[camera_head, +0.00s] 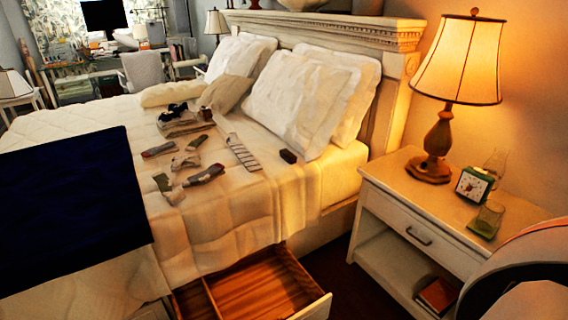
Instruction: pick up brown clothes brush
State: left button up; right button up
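A small dark brown block-like object (288,156), which looks like the clothes brush, lies on the bed near the front pillow, close to the bed's right side. It is small in the picture, so its bristles cannot be made out. Neither of my grippers is in view. A rounded pale and dark shape with an orange stripe at the lower right looks like part of my own body.
The bed (215,225) holds several socks (205,174), a striped cloth (243,152), folded clothes (183,121) and a dark blue blanket (70,205). A drawer (260,285) stands open below.

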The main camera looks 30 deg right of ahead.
aim_at(289, 156)
jog(key=l+z, duration=0.1)
jog(key=l, duration=0.35)
jog(key=i+l+z, duration=0.1)
jog(key=l, duration=0.35)
jog(key=i+l+z, duration=0.1)
jog(key=l, duration=0.3)
jog(key=i+l+z, duration=0.15)
jog(key=l, duration=0.3)
